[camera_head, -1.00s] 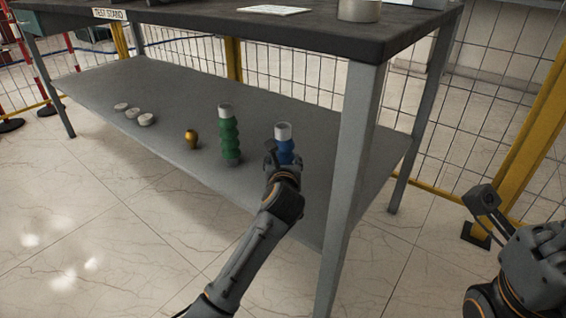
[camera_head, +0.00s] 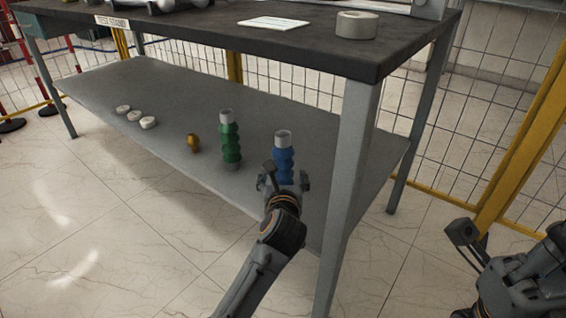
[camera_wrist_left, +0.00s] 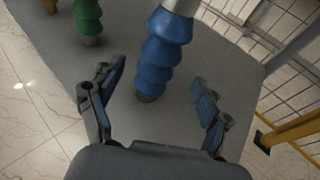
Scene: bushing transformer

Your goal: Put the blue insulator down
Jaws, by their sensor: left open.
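The blue insulator (camera_head: 283,160), ribbed with a pale grey top, stands upright on the grey lower shelf (camera_head: 190,105) of the test stand. It also shows in the left wrist view (camera_wrist_left: 164,48), beyond and between the spread fingers. My left gripper (camera_head: 284,180) is open and empty, in front of the insulator on its near side. In the left wrist view a gap shows between each finger (camera_wrist_left: 155,100) and the insulator. The insulator's lower end is partly hidden by the gripper in the head view. My right gripper (camera_head: 468,240) is at the lower right, partly in view, away from the stand.
A green insulator (camera_head: 230,140) stands just left of the blue one, then a small brass part (camera_head: 193,142) and several white discs (camera_head: 135,115). The table leg (camera_head: 350,170) rises close on the right. The upper tabletop (camera_head: 300,45) overhangs the shelf. A wire fence stands behind.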

